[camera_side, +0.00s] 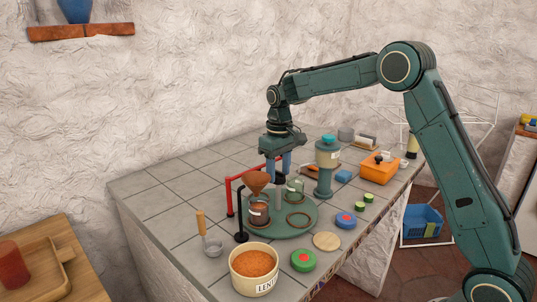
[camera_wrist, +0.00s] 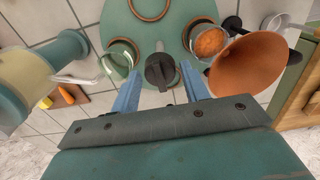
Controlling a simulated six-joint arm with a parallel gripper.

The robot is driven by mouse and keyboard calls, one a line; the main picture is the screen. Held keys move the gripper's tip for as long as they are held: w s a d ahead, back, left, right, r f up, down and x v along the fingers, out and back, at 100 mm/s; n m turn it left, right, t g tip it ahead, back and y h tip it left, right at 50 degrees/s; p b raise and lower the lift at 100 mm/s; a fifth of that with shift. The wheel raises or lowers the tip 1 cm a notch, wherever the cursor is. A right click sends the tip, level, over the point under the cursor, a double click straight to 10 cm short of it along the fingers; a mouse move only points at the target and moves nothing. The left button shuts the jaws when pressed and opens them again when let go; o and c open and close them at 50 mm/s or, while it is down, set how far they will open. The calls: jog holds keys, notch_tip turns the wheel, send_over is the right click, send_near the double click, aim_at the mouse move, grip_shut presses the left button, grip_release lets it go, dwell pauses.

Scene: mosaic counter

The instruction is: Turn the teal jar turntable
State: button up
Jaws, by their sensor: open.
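The teal turntable (camera_side: 306,231) is a round disc on the tiled counter, with brown ring seats on it. A black knob (camera_wrist: 160,72) tops its central post (camera_side: 278,201). A jar with orange contents (camera_side: 259,213) stands on the turntable below the funnel; it also shows in the wrist view (camera_wrist: 209,41). An empty clear glass jar (camera_wrist: 121,56) stands on the other side of the knob. My gripper (camera_wrist: 160,74) is open, pointing down above the turntable's middle. Its blue fingers are on either side of the knob, with gaps visible; exact height is unclear.
An orange funnel (camera_side: 256,182) on a black stand hangs close left of my gripper. A red frame (camera_side: 229,194) stands behind it. A teal dispenser (camera_side: 327,157) stands close right. A lentil tub (camera_side: 254,284), scoop (camera_side: 213,247) and lids (camera_side: 304,260) occupy the front. The counter's left end is clear.

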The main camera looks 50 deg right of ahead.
jog(key=shift+c, duration=0.3)
grip_shut()
jog(key=shift+n, duration=2.2)
jog(key=shift+r+n, duration=0.1)
jog(key=shift+n, duration=6.7)
